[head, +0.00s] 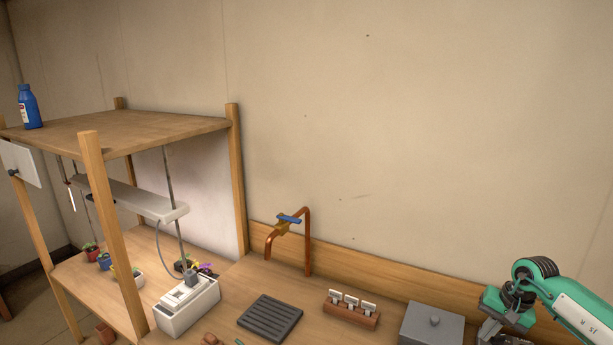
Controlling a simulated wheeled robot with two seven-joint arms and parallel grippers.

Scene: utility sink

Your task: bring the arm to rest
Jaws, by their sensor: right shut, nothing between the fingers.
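My right arm comes in at the lower right corner of the head view, in green and white. My right gripper (492,331) is shut and empty, beside the right side of a grey lidded box (432,325). The picture's bottom edge cuts close to its fingers. I cannot tell whether it touches the box. My left gripper is not in view.
A copper faucet (307,240) with a blue handle rises at the back. A dark ribbed tray (270,318), a wooden block with white tags (352,309) and a white box (187,306) stand on the counter. A wooden shelf (120,131) holds a blue bottle (29,108).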

